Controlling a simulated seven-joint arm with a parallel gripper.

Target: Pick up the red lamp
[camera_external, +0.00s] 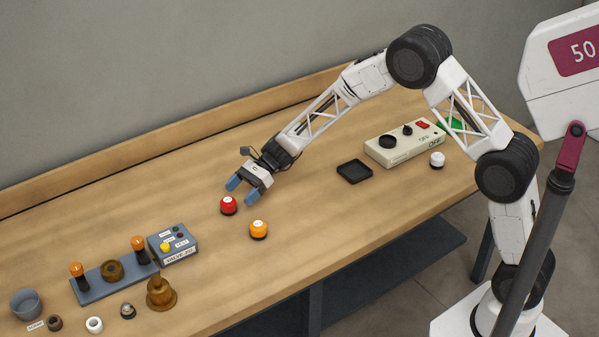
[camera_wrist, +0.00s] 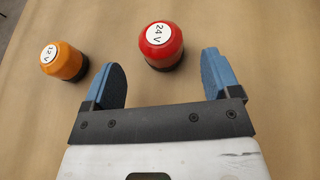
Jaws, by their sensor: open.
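The red lamp (camera_external: 228,206) stands upright on the wooden bench (camera_external: 320,215). In the wrist view the red lamp (camera_wrist: 162,46) has a white top marked 24 V and a dark base. My gripper (camera_external: 243,191) is open and empty, with two blue fingers.
An orange lamp (camera_external: 258,229) marked 12 V stands close by; in the wrist view it (camera_wrist: 63,61) is left of the left finger. A black tray (camera_external: 355,171), a beige control box (camera_external: 405,145) and a white lamp (camera_external: 437,159) are right. A valve box (camera_external: 173,244) is left.

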